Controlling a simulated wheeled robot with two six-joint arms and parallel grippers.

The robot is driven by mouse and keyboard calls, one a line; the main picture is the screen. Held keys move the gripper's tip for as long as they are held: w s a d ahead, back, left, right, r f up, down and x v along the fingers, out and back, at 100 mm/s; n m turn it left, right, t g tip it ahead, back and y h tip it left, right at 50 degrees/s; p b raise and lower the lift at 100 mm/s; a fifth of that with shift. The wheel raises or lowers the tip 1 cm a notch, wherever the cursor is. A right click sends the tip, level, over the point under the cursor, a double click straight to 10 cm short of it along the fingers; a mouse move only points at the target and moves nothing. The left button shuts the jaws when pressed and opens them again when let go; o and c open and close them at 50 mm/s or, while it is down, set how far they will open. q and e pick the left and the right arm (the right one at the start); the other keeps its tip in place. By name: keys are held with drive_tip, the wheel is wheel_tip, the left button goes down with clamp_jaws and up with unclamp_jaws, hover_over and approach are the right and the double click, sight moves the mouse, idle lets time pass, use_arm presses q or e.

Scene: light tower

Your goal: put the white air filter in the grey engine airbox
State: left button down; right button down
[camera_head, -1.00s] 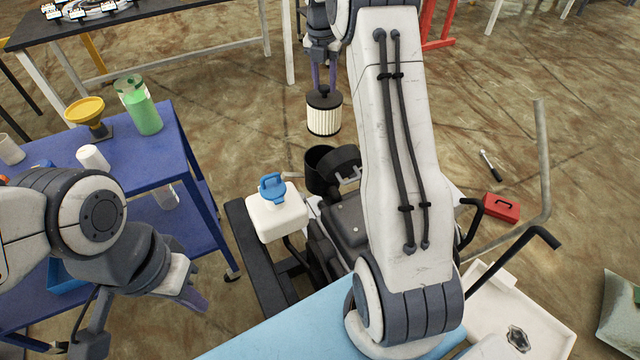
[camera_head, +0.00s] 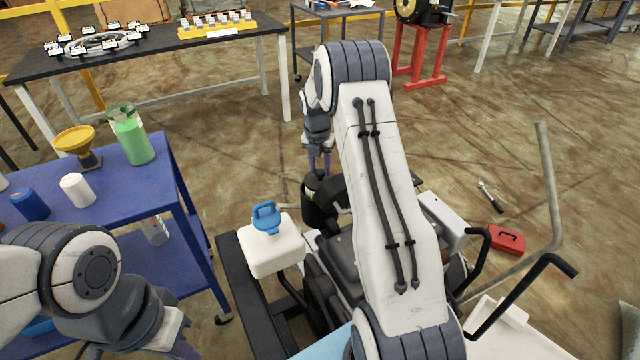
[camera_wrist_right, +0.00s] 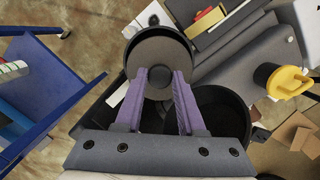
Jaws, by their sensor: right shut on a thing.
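The white air filter is down in the grey engine airbox (camera_head: 317,212), and its white pleats are hidden in the head view. In the right wrist view the filter's dark top knob (camera_wrist_right: 160,77) sits inside the airbox's round rim (camera_wrist_right: 128,62). My right gripper (camera_head: 319,168) points down over the airbox, its purple fingers (camera_wrist_right: 159,90) shut on that knob. I cannot tell how deep the filter sits. The airbox lid (camera_wrist_right: 222,108) stands open beside it. My left gripper (camera_head: 182,347) is low at the left, partly cut off by the frame, its opening unclear.
A white jug with a blue cap (camera_head: 270,245) stands left of the airbox. A blue cart (camera_head: 110,195) with bottles and a yellow funnel (camera_head: 75,142) is farther left. A red toolbox (camera_head: 506,240) lies on the floor at right. My right arm hides part of the engine.

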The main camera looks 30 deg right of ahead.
sight(320, 179)
drive_tip(key=shift+f, duration=2.85)
drive_tip(key=c, duration=0.5)
unclamp_jaws()
